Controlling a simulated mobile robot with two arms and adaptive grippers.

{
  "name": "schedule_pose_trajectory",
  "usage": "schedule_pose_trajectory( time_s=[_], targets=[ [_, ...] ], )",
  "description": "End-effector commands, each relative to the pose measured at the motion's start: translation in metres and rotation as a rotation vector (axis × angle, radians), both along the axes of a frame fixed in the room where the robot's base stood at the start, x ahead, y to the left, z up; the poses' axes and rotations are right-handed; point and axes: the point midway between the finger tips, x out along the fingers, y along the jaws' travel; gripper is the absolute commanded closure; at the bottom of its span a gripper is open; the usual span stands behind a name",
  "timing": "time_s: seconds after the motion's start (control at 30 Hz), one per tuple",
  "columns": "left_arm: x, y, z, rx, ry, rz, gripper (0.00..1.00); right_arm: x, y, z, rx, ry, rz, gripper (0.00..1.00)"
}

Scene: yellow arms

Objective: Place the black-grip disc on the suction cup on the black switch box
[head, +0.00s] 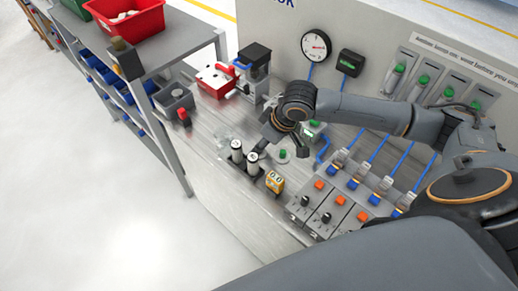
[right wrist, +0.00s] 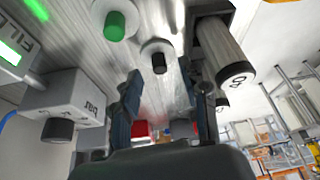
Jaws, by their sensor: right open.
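The black-grip disc (right wrist: 158,58) is a pale round disc with a short black knob, on the bench in the right wrist view. In the head view I cannot make it out near my right gripper. My right gripper (right wrist: 165,95) is open and empty. Its fingers stand apart on either side below the disc in the wrist picture, not closed on it. In the head view the gripper (head: 283,142) is low over the bench. Several grey switch boxes (head: 327,219) with black knobs and orange buttons stand at the front; I cannot single out the black one or its suction cup.
A green-grip disc (right wrist: 115,25) sits beside the black-grip one and shows in the head view (head: 284,155). Two white cylinders (head: 236,152) and a yellow box (head: 274,181) stand close by. A red device (head: 215,80) is behind. Blue cables cross the right side.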

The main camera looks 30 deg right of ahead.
Motion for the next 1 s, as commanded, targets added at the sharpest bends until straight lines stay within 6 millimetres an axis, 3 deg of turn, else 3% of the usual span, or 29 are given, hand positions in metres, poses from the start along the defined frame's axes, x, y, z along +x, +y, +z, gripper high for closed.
schedule_pose_trajectory(
  time_s=[0.13,0.4,0.63,1.0],
  targets=[
    [0.0,0.0,0.002,0.0,0.0,0.0,0.6,0.005,0.003,-0.015,0.0,0.001,0.0,0.56],
    [0.0,0.0,0.002,0.0,0.0,0.0,0.6,0.007,0.003,-0.019,0.0,-0.001,0.0,0.56],
    [0.0,0.0,0.002,0.0,0.0,0.0,0.6,0.006,0.003,-0.019,0.0,-0.001,0.0,1.0],
    [0.0,0.001,0.002,0.001,0.0,0.0,0.6,0.007,0.003,-0.014,0.0,-0.002,0.0,1.0]
  ],
)
